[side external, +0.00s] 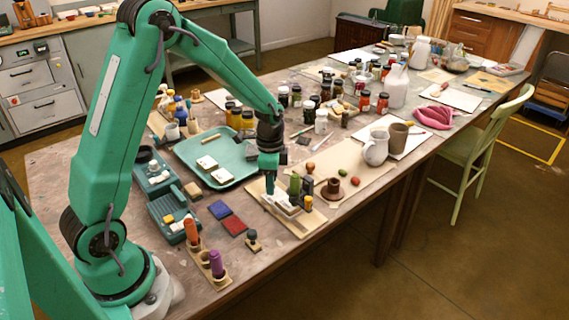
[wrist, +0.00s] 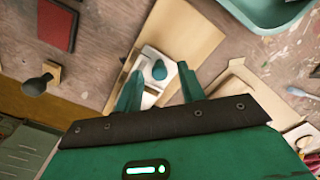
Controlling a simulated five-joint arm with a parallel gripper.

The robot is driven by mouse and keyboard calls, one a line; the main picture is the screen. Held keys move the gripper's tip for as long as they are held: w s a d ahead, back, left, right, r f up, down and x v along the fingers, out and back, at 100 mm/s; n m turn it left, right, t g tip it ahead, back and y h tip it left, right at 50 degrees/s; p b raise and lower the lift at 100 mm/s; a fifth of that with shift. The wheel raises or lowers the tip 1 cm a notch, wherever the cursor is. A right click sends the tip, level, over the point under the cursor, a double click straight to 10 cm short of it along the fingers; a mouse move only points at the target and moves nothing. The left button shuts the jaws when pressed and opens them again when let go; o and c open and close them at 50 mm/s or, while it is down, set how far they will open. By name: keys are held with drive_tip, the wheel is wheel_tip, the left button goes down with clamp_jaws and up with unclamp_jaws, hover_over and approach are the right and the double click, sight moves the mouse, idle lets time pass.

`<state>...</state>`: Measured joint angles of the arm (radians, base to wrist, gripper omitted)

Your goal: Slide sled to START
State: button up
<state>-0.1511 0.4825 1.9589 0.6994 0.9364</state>
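A pale sled (wrist: 148,58) with a rounded dark teal knob (wrist: 159,69) sits on a tan wooden board (wrist: 190,32) in the wrist view. The side view shows the board (side external: 300,226) near the table's front edge, with the pale sled (side external: 287,207) on it, partly hidden by my gripper. My gripper (wrist: 157,80) is open, with its teal fingers apart on either side of the knob and clear space between. In the side view, my gripper (side external: 269,184) points down over the board. I cannot make out a START mark in either view.
A teal tray (side external: 190,148) with pale blocks lies behind the board. A red pad (side external: 234,226), a blue pad (side external: 220,209) and a dark-knobbed stamp (side external: 253,241) lie left of it. A brown cup-like piece (side external: 332,190) stands to the right. Many jars crowd the table behind.

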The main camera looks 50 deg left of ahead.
drive_tip(key=shift+r, duration=3.95)
drive_tip(key=s+d+r+n+t, duration=0.2)
drive_tip(key=s+r, duration=0.4)
drive_tip(key=s, duration=0.3)
drive_tip(key=s+d+r+n+t, duration=0.3)
drive_tip(key=s+r+n, duration=0.4)
drive_tip(key=s, duration=0.3)
drive_tip(key=shift+s+d+r+t, duration=0.25)
drive_tip(key=shift+s+d+t, duration=0.05)
drive_tip(key=shift+d, duration=0.4)
